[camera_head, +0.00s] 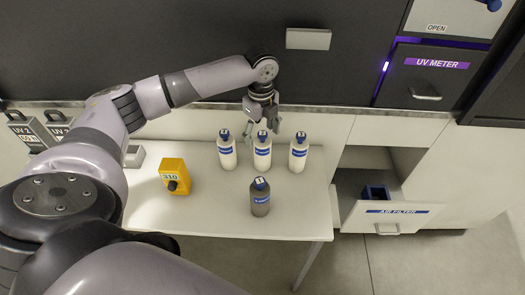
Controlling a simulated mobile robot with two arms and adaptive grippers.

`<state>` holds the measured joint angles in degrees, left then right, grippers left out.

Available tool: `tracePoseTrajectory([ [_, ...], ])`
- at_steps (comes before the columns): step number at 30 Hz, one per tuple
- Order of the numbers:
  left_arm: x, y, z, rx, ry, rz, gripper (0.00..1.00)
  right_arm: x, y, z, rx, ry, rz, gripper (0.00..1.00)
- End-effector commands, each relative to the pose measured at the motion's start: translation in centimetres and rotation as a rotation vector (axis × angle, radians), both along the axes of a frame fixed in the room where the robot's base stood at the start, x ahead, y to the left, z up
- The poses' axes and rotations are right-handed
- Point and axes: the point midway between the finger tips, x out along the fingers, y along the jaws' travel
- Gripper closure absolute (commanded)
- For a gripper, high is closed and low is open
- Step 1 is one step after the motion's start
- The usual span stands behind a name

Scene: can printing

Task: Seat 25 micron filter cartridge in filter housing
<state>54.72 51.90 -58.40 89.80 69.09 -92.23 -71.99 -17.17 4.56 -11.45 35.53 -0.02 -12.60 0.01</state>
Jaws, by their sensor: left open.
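No part that I can name for sure as the 25 micron filter cartridge or the filter housing shows in the head view. An open drawer labelled AIR FILTER (397,211) stands at the right, with a small dark blue open box (375,193) inside it. My left gripper (264,124) is open and points down above the back of the white table, close over the middle white bottle (262,155). I cannot tell whether it touches the bottle cap. Nothing shows between its fingers. My right gripper is not in view.
White bottles with blue labels (227,152) (298,154) stand to either side, and a grey bottle (260,198) stands in front. A yellow device marked 310 (174,177) sits left on the table (215,212). A UV METER drawer (428,78) is closed.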

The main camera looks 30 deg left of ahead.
Motion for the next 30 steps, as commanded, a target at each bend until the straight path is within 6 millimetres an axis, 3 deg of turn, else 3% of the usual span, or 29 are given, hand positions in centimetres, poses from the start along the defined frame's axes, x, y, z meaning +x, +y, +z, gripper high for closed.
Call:
tracePoseTrajectory([
  [7,0.0,-0.4,-2.7,0.0,0.005,0.001,0.32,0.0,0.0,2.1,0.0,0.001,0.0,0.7],
  [12,0.1,-0.4,-4.9,0.001,0.002,0.001,0.32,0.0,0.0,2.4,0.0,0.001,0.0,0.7],
  [20,0.1,-0.4,-5.3,0.001,0.0,0.001,0.32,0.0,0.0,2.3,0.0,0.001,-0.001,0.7],
  [30,0.1,-0.4,-5.2,0.001,0.0,0.001,0.54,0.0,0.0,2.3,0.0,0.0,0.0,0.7],
])
